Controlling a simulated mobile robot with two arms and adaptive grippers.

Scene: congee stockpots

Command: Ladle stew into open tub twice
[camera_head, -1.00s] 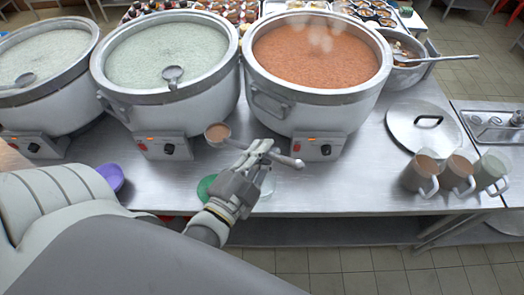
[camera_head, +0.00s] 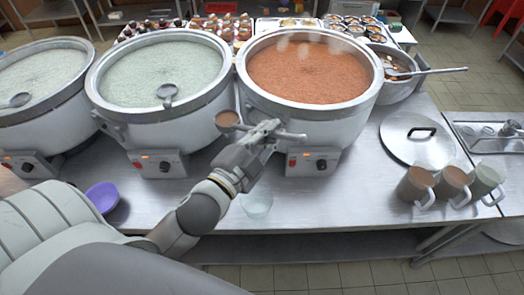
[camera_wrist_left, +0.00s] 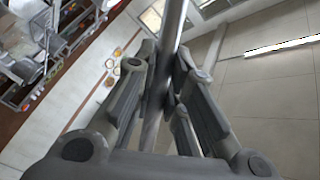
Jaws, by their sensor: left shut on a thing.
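The large pot of red-orange stew (camera_head: 310,78) stands at the back of the metal counter. My left gripper (camera_head: 266,132) is in front of this pot, shut on the handle of a ladle (camera_head: 227,118). The ladle's bowl is to the left of the gripper, holds something brownish-red, and appears in front of the pots. In the left wrist view the ladle's metal handle (camera_wrist_left: 172,40) runs between the fingers. A clear open tub (camera_head: 257,203) sits on the counter near its front edge, below and right of my forearm. My right gripper is not in view.
A purple bowl (camera_head: 103,197) sits at front left. A lid (camera_head: 418,140), several mugs (camera_head: 452,184) and a smaller pot (camera_head: 396,86) are at right. Counter right of the tub is clear.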

